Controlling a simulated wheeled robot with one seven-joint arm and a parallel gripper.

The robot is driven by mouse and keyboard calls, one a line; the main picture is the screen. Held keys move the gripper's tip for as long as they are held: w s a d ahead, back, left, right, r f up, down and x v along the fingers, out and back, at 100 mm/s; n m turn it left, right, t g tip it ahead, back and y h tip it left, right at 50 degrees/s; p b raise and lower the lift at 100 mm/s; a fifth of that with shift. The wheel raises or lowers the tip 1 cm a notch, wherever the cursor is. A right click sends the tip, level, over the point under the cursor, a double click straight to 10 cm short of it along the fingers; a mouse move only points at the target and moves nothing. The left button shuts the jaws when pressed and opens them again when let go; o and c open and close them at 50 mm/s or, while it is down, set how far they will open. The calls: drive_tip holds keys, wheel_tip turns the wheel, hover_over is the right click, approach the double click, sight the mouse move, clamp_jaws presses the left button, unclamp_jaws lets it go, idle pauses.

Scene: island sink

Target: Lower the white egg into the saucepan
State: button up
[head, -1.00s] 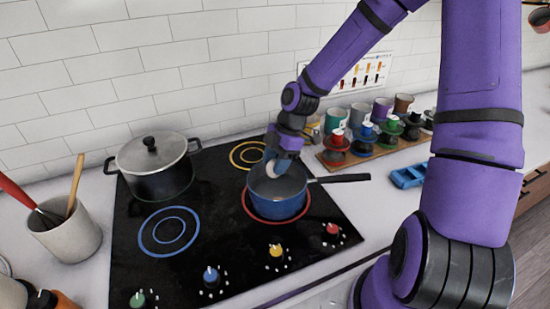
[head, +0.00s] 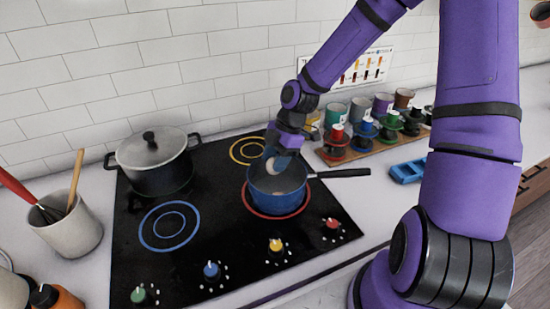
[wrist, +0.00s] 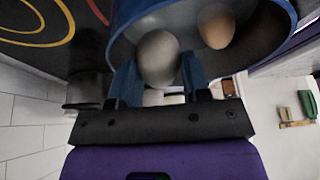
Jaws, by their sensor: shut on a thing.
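The blue saucepan (head: 277,187) stands on the red-ringed burner at the right front of the black stove, its dark handle pointing right. My gripper (head: 277,157) is over the pan's back rim, pointing down. In the wrist view my gripper (wrist: 157,82) is shut on the white egg (wrist: 158,58), which sits between the two blue fingers over the pan's opening. The egg's lower end shows in the head view (head: 270,164). A brown egg (wrist: 216,28) lies inside the saucepan, whose blue rim (wrist: 118,28) curves around both eggs. I cannot tell whether the white egg touches the pan.
A lidded pot (head: 153,163) stands on the back left burner. A utensil crock (head: 70,226) is at the left. Cups and colored stands fill a wooden rack (head: 345,158) right of the stove. The blue-ringed burner (head: 169,230) is clear.

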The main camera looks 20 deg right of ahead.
drive_tip(key=shift+f, duration=0.45)
idle(0.4)
drive_tip(key=o, duration=0.7)
drive_tip(key=v, duration=1.1)
